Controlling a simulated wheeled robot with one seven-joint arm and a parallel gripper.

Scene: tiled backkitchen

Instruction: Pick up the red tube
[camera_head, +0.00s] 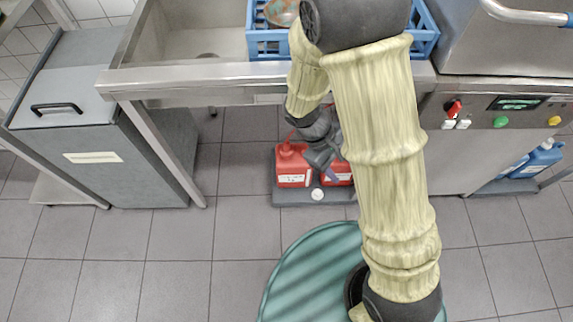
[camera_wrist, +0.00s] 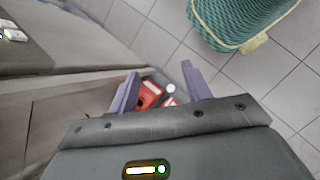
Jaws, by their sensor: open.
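A thin red piece (camera_head: 290,137), perhaps the red tube, rises from the top of the left red canister (camera_head: 292,167) under the sink counter. It is too small to tell clearly. A second red canister (camera_head: 338,179) stands to the right, partly hidden by my arm and gripper. My gripper (camera_wrist: 160,70) is open, with its two purple fingers apart and nothing seen held. In the wrist view, a red canister (camera_wrist: 148,96) shows beyond the gap between the fingers; the tube cannot be made out there.
The canisters stand on a grey tray (camera_head: 295,199) with a white cap (camera_head: 317,194). The steel counter edge (camera_head: 200,95) overhangs them. A grey cabinet (camera_head: 95,130) is at left, a blue bottle (camera_head: 540,158) at right. Tiled floor (camera_head: 175,250) is free in front.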

